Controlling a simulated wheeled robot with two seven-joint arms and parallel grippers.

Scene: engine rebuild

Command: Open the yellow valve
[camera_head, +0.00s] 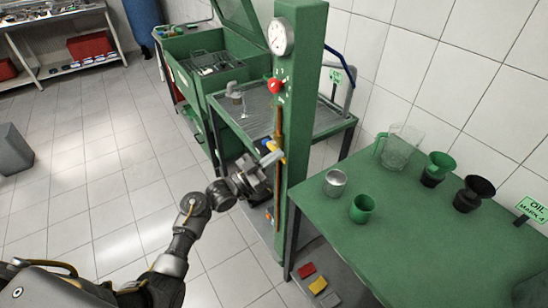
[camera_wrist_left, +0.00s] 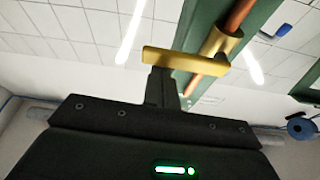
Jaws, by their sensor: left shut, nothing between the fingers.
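The yellow valve is on a copper pipe (camera_head: 278,124) that runs down a green column (camera_head: 299,101). In the left wrist view its yellow handle (camera_wrist_left: 186,60) lies crosswise to the pipe, with a yellow body (camera_wrist_left: 222,43) around the pipe. In the head view the yellow handle (camera_head: 270,158) is small and partly hidden by my left gripper (camera_head: 262,165). My left gripper is shut and empty. In the wrist view its closed fingers (camera_wrist_left: 162,84) end right at the handle; I cannot tell whether they touch it. My right gripper is not in view.
A red knob (camera_head: 275,86) and a gauge (camera_head: 281,36) are higher on the column. A green table (camera_head: 432,240) at right holds a metal cup (camera_head: 335,182), a green cup (camera_head: 362,208), a clear jug and funnels. A parts washer stands behind.

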